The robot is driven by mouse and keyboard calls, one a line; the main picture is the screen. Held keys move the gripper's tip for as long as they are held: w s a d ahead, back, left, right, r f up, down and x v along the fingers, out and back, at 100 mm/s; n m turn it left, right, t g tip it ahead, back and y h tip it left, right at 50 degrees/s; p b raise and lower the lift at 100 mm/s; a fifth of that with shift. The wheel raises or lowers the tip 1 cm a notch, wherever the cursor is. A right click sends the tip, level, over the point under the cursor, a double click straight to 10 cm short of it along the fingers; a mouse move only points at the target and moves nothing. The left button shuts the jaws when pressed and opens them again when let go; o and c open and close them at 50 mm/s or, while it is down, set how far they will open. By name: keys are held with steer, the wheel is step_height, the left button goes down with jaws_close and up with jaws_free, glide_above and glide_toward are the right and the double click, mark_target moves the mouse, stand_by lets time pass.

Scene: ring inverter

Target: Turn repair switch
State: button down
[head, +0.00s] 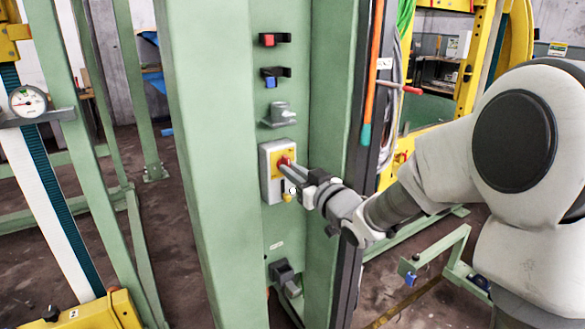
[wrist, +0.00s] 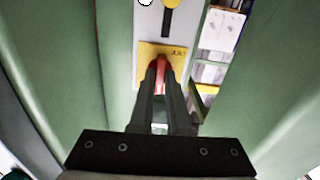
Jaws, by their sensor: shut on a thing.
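The repair switch is a grey box (head: 267,186) with a yellow plate (head: 277,158) and a red knob (head: 285,161), fixed to the green column. My gripper (head: 289,169) reaches it from the right, with its fingers at the red knob. In the wrist view, the yellow plate (wrist: 151,50) and the red knob (wrist: 161,70) show at the fingertips. My gripper (wrist: 162,85) is shut on the knob, one finger on each side. The fingers hide the lower part of the knob. Its exact turn angle is hard to tell.
The green column (head: 215,120) has raised sides around the switch. A red-button bracket (head: 270,40), a blue-button bracket (head: 272,77) and a grey fitting (head: 281,114) sit above it. A dark handle fitting (head: 285,276) sits below. An orange pole (head: 374,70) stands to the right.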

steer(key=shift+m, duration=0.3)
stand_by(0.4)
steer(key=c, duration=0.9)
jaws_free()
steer(key=shift+s, duration=0.1)
steer(key=b+v, duration=0.5)
steer(key=v, duration=1.2)
steer(key=shift+s+d, duration=0.1)
steer(key=shift+d, duration=0.1)
steer(key=shift+r, duration=0.1)
